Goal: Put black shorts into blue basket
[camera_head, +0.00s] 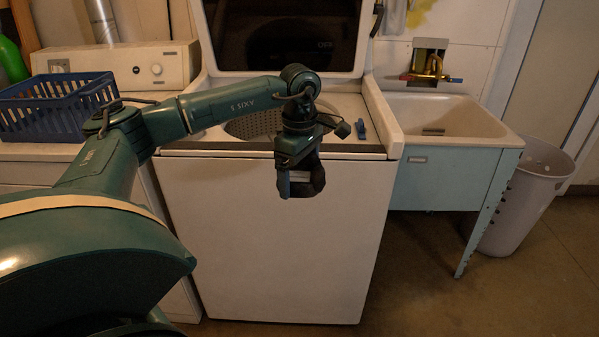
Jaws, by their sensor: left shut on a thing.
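The blue basket (62,118) is a plastic crate with slatted sides on top of the white machine at the left. My left arm passes in front of its right end. My left gripper (301,186) points down in front of the open top-loading washer, well to the right of the basket. It is shut on a small dark bundle, the black shorts (317,176), which hardly stand out from the dark fingers. Most of their shape cannot be made out. My right gripper is out of view.
The washer (270,240) has its lid up and its perforated drum (255,124) partly shows. A sink (440,115) and a pale bin (524,195) stand at the right. A green bottle (12,60) is behind the basket.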

